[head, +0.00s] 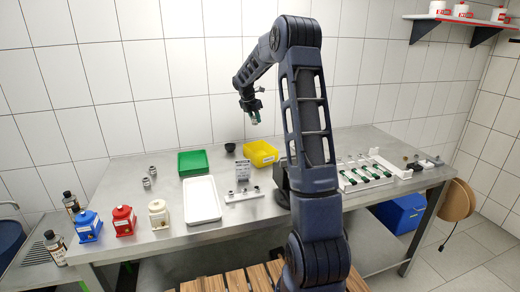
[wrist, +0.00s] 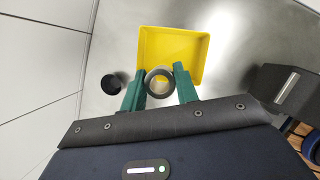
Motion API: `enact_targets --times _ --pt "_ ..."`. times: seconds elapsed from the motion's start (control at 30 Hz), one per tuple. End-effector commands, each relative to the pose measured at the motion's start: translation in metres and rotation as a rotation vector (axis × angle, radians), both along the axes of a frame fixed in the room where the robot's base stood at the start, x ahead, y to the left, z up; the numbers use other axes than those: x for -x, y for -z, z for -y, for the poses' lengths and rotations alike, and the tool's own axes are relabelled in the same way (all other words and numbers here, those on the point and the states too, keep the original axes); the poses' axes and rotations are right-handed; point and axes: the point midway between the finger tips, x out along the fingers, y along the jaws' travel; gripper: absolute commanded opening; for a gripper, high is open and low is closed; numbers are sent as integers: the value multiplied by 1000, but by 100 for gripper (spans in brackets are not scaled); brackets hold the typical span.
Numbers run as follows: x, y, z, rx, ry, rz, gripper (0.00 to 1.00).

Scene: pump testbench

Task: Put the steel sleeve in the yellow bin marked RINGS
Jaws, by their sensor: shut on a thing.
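My gripper (wrist: 159,88) is shut on the steel sleeve (wrist: 149,77), a grey ring held between the green fingertips in the wrist view. The yellow bin (wrist: 188,42) lies below and beyond the sleeve, and the sleeve overlaps its near part in that view. In the head view, my gripper (head: 256,119) is raised above the bench, over the yellow bin (head: 262,153), with a clear gap. The sleeve is too small to make out there. No marking can be read on the bin.
A black cup (wrist: 111,84) stands left of the bin. A green tray (head: 193,162), a white tray (head: 202,200) and a small sign (head: 243,170) stand nearby on the bench. A rack with green-handled items (head: 365,173) is at right.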

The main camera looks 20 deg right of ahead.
Motion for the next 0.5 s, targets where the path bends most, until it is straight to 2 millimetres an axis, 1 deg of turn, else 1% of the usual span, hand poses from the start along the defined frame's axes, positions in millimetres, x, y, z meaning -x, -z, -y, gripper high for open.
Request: enact_targets --times 0.03,0.1,0.27,0.37,0.5 --pt "1 -1 10 0 -4 2 2" --pt "2 -2 18 1 -14 3 2" --pt "3 3 27 4 -25 2 2" --pt "3 17 28 3 -27 1 2" --pt "4 46 28 4 -27 -1 2"
